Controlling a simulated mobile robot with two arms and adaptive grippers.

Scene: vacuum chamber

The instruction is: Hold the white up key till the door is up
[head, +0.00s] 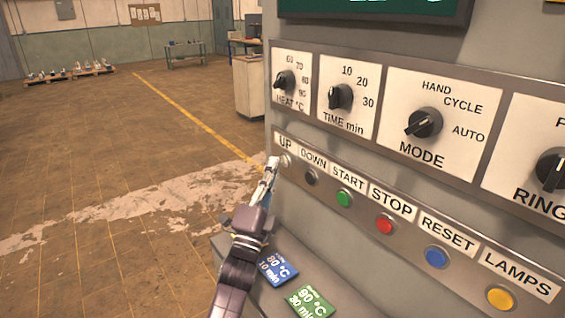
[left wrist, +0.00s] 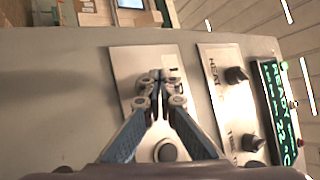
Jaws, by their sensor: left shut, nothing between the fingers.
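The white UP key (head: 286,160) is at the left end of the key row, under its UP label. My left gripper (head: 273,163) is shut and empty, with its fingertips right at the left side of this key. Whether they touch or press it I cannot tell. In the left wrist view the shut fingertips (left wrist: 158,76) point at the key panel and hide the UP key. The dark DOWN key (head: 311,177) is just right of the UP key and also shows in the left wrist view (left wrist: 167,152). The door and my right gripper are out of view.
Further along the row are the green START (head: 344,198), red STOP (head: 385,224), blue RESET (head: 436,257) and yellow LAMPS (head: 500,298) keys. Knobs sit above them, such as MODE (head: 424,123). A blue card (head: 277,269) and a green card (head: 311,302) lie on the ledge below.

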